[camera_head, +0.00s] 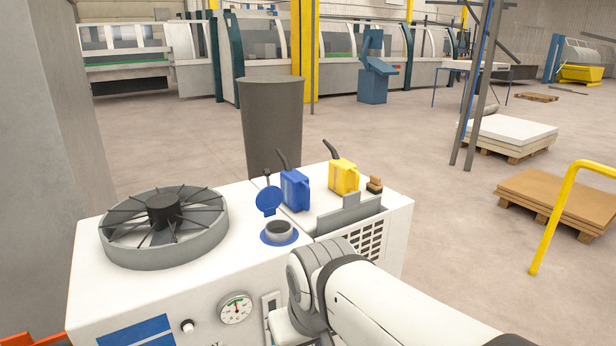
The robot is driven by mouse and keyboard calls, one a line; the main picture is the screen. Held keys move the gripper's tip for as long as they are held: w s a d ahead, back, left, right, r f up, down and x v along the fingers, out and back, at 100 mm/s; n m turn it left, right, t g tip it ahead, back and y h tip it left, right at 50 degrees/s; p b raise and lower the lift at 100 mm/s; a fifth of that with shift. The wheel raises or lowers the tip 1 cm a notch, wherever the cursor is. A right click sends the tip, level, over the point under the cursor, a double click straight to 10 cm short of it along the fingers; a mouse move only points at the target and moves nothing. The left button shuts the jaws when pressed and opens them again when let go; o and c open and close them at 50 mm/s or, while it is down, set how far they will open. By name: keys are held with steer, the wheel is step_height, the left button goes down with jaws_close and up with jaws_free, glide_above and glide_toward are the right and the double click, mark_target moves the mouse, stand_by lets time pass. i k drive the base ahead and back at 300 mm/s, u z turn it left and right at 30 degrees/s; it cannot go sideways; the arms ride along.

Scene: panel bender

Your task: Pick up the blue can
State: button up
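The blue can (295,190) stands upright on top of the white machine, a small jug with a dark spout tilted up to the left. A similar yellow can (343,177) stands to its right, a little farther back. My white and grey arm comes in from the lower right and ends in view at a rounded joint in front of the machine. My gripper is not visible, so its state is not shown. The arm's visible part is below and nearer than the blue can, apart from it in the picture.
The white machine (90,290) carries a round fan (163,212) at left, an open filler neck (279,231) with a raised blue cap (269,200), and a grey raised bracket (349,211). A tall grey bin (273,125) stands behind. Open floor and a yellow rail (556,215) lie right.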

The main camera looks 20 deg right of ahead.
mark_target(295, 186)
steer(key=z, duration=0.65)
steer(key=i, duration=0.95)
steer(key=z, duration=0.6)
steer(key=k, duration=0.85)
steer(key=z, duration=0.15)
steer(key=i, duration=0.9)
steer(key=u, duration=0.05)
